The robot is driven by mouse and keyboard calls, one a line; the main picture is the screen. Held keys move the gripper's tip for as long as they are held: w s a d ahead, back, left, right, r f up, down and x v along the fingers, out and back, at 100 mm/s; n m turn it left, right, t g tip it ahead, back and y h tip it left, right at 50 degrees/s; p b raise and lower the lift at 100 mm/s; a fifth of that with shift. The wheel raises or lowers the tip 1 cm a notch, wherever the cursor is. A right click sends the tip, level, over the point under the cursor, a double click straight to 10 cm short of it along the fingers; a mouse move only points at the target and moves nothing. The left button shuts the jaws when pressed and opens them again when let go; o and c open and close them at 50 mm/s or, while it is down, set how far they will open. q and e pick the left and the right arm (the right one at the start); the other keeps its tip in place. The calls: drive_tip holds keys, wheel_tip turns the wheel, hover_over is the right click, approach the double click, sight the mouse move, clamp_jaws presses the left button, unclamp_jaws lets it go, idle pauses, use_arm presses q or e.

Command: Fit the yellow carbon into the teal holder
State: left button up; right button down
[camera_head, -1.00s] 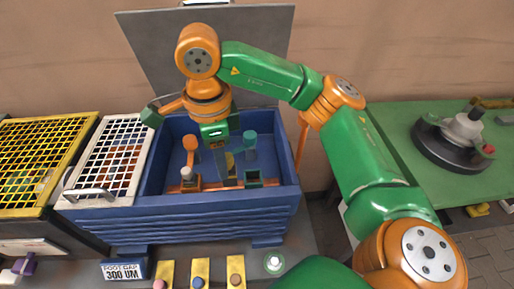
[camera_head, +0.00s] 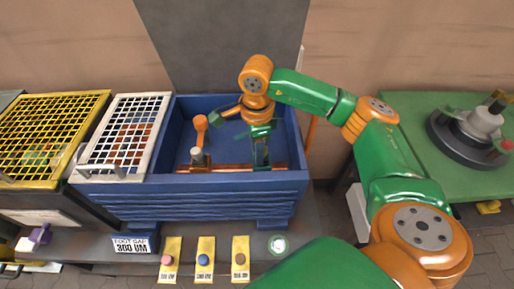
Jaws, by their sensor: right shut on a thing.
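My right gripper (camera_head: 262,154) points down inside the blue tub (camera_head: 245,190), over the right end of the copper-coloured bar. It is shut on the yellow carbon, which is largely hidden by the fingers in this view. The teal holder (camera_head: 263,168) is directly below the fingertips and mostly covered by them; I cannot tell whether the carbon touches it or is inside it. An orange lever (camera_head: 200,128) with a pale-topped holder (camera_head: 197,156) stands left of the gripper in the tub. My left gripper is not in view.
A white mesh cover (camera_head: 125,135) and a yellow mesh cover (camera_head: 50,135) lie left of the tub. Several yellow plates with coloured buttons (camera_head: 205,260) and a "300 UM" sign (camera_head: 135,245) are in front. A green table (camera_head: 415,130) stands right.

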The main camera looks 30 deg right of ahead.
drive_tip(key=c, duration=0.5)
unclamp_jaws()
drive_tip(key=shift+f, duration=0.1)
drive_tip(key=shift+r+p, duration=0.4)
drive_tip(key=shift+p, duration=0.05)
wheel_tip(320, 180, up, 5)
drive_tip(key=shift+r+b, duration=0.15)
drive_tip(key=shift+b, duration=0.25)
wheel_tip(320, 180, up, 6)
drive_tip(key=p, duration=0.2)
drive_tip(key=shift+r, duration=0.25)
drive_tip(key=shift+s, duration=0.1)
